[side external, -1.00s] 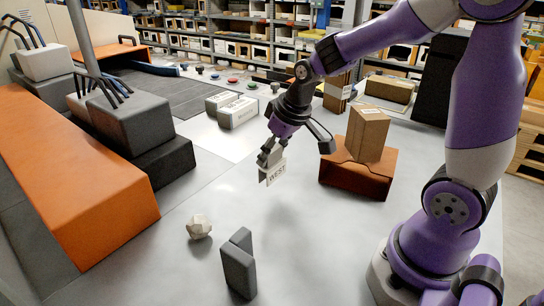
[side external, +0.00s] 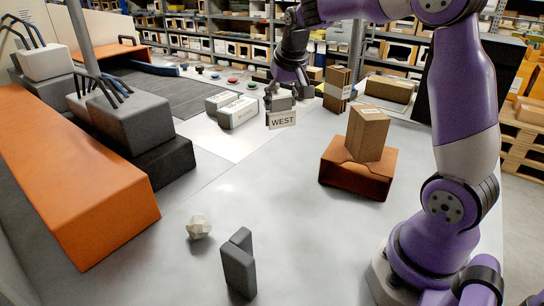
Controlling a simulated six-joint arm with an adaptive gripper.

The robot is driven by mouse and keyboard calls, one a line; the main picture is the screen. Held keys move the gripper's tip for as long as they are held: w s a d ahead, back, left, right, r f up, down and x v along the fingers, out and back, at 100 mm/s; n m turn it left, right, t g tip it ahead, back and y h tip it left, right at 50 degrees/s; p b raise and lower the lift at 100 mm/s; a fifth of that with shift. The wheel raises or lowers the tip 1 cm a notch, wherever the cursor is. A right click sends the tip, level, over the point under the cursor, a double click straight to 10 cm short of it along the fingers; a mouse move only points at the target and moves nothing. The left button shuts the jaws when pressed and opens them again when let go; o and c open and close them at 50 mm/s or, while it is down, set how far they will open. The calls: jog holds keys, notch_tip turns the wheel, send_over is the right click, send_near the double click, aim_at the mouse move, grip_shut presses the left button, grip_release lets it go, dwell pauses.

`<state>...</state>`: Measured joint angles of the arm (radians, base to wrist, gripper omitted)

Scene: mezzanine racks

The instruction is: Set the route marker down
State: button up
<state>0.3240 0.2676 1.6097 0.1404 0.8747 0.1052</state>
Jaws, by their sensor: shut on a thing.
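The route marker (side external: 282,119) is a small whitish plate with the word "WEST" on it, facing the camera and nearly level. My gripper (side external: 280,104) is shut on it from above and holds it by its upper part. The marker appears to be above the grey table (side external: 290,225), near the pale panel; I cannot tell its exact height. The fingertips are partly hidden behind the marker.
Two white-labelled grey blocks (side external: 238,113) stand just left of the marker. A carton (side external: 367,132) sits on an orange-brown stand (side external: 357,178) to the right, with a tall carton (side external: 338,89) behind. A faceted pale stone (side external: 198,227) and dark blocks (side external: 239,268) stand in front.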

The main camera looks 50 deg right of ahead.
jog(key=s+d+f+m, duration=0.1)
jog(key=d+m, duration=0.2)
jog(key=d, duration=0.8)
jog(key=shift+g+h, duration=0.4)
jog(key=shift+s+d+f, duration=0.6)
jog(key=shift+d+f, duration=1.2)
jog(key=shift+s+d+f, duration=0.55)
jog(key=shift+d+f, duration=1.2)
jog(key=shift+f, duration=0.05)
jog(key=shift+s+d+f, duration=0.6)
jog(key=shift+d+f, duration=1.2)
jog(key=shift+f, duration=0.2)
jog(key=o, duration=1)
jog(key=shift+r, duration=0.1)
